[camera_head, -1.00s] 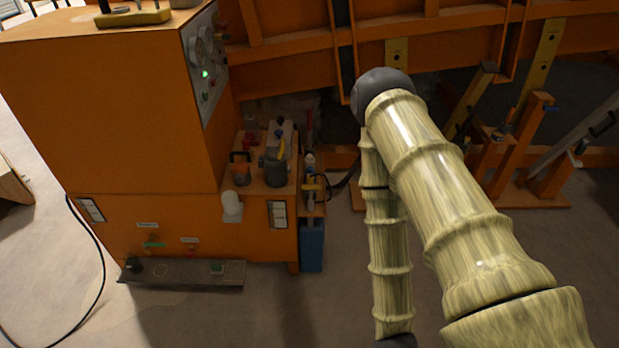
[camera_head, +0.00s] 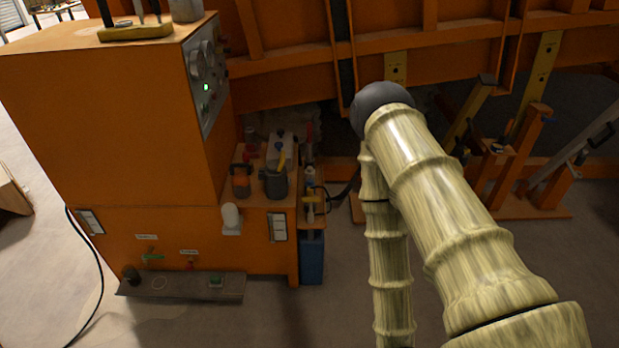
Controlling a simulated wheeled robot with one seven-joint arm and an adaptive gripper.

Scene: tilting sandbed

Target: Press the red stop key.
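The orange cabinet (camera_head: 110,120) stands at the left. A grey control panel (camera_head: 207,65) on its right side is seen at a steep angle, with round gauges, a lit green lamp (camera_head: 206,87) and small controls too small to tell apart. I cannot make out a red stop key on this panel. A small red part (camera_head: 190,265) shows under a label low on the cabinet's front, beside a green-handled part (camera_head: 152,257); I cannot tell what the red part is. My arm crosses the right half and bends down past the bottom edge. My gripper is out of view.
A dark metal plate (camera_head: 185,286) juts out low before the cabinet. A side shelf holds a dark jug (camera_head: 276,182) and bottles. An orange beam frame (camera_head: 290,85) stands behind, with props at right. The floor in front is mostly clear; a black cable lies at left.

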